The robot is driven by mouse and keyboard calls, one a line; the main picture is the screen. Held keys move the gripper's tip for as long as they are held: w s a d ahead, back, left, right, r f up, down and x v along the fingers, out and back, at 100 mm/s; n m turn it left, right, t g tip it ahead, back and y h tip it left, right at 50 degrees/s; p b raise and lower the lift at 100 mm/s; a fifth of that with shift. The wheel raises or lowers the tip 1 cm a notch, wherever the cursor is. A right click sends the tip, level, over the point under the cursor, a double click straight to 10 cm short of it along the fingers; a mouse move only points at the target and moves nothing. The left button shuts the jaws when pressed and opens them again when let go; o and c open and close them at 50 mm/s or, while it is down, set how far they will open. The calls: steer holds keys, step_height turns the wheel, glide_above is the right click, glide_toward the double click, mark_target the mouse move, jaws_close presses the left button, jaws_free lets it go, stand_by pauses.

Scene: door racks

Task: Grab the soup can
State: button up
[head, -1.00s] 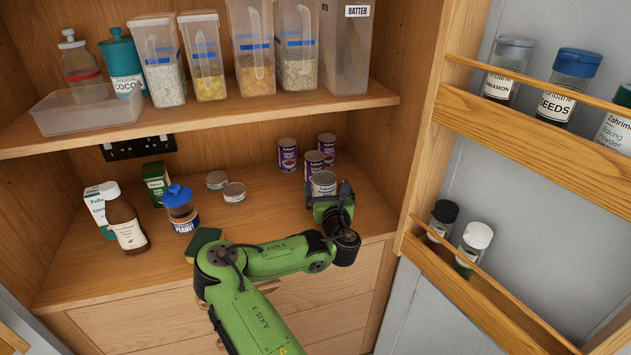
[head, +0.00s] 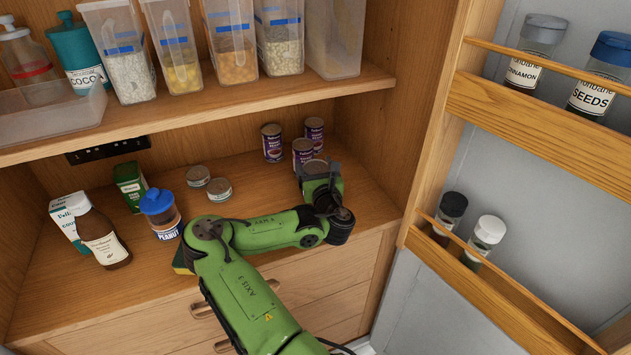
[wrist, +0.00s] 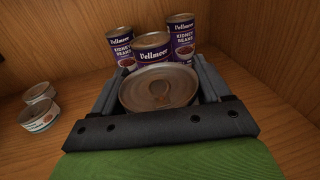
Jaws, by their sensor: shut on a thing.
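The soup can (wrist: 158,88) shows its silver ring-pull lid between the dark fingers of my gripper (wrist: 158,92) in the wrist view. My gripper is shut on it, with one finger on each side. The can's label cannot be seen. I cannot tell whether the can touches the shelf.
Several purple kidney bean cans (head: 272,142) stand close behind the gripper. Two short tins (head: 219,189) stand to the left, near a peanut jar (head: 161,213), a brown bottle (head: 103,238) and boxes. The rack door (head: 520,130) is on the right. An upper shelf (head: 200,113) overhangs.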

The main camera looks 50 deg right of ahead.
steer(key=c, duration=0.7)
